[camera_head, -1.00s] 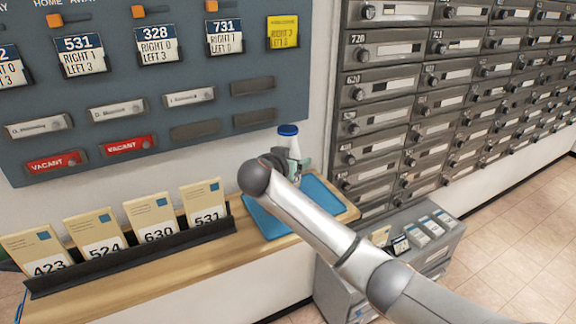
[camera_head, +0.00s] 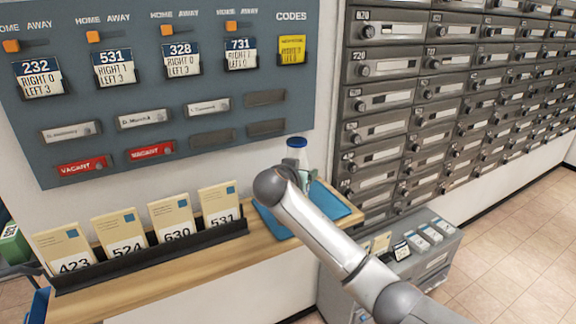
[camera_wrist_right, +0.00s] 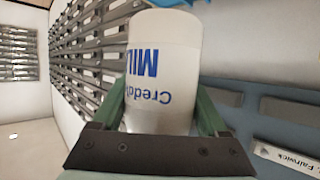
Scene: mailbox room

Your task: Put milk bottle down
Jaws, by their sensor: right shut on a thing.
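The milk bottle (camera_head: 297,157) is white with a blue cap and stands upright over the blue mat (camera_head: 334,204) on the wooden shelf. I cannot tell whether its base touches the mat, because my right arm hides its lower part. In the right wrist view the white bottle (camera_wrist_right: 163,60) with blue lettering sits between the green fingers of my right gripper (camera_wrist_right: 163,100), which is shut on it. In the head view the wrist mostly hides this gripper. My left gripper is not in view.
A dark rack (camera_head: 150,252) of numbered cards stands on the shelf left of the mat. The key board (camera_head: 160,90) hangs behind it. Grey mailboxes (camera_head: 385,100) fill the right wall. A grey cabinet (camera_head: 425,255) with small items stands below right.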

